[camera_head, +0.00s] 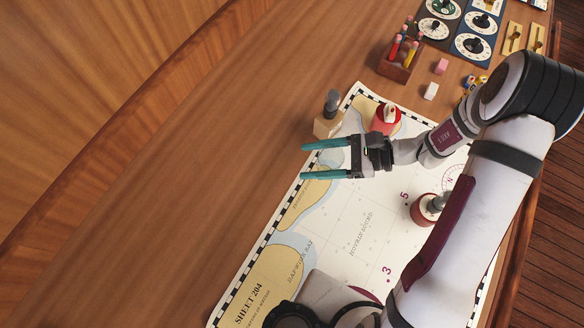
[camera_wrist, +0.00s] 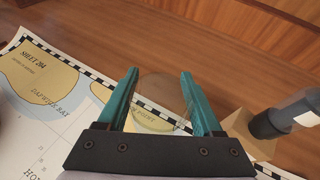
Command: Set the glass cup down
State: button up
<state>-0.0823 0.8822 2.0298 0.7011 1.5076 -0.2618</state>
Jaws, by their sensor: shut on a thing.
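My gripper (camera_head: 303,161) reaches left over the upper left edge of the paper chart (camera_head: 352,262), its teal fingers apart with the glass cup between them. In the wrist view the cup (camera_wrist: 159,92) is a faint, clear round shape between the fingers (camera_wrist: 159,76), with wood and the chart border showing through it. In the head view the cup is too clear to make out well. I cannot tell whether its base touches the surface.
A wooden block with a dark handle (camera_head: 327,122) stands close beside the fingers. Red round pieces (camera_head: 384,120) and (camera_head: 424,209) sit on the chart. A pencil box (camera_head: 398,68), erasers (camera_head: 431,91) and dial panels (camera_head: 472,44) lie farther back. Bare wood (camera_head: 230,170) lies left.

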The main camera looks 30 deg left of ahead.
send_over(287, 174)
notch_tip(287, 174, down, 4)
jog(key=shift+d+r, duration=0.1)
jog(key=shift+r, duration=0.1)
notch_tip(287, 174, down, 4)
jog(key=shift+f, duration=0.1)
jog(key=shift+f, duration=0.1)
jog(key=o, duration=1.4)
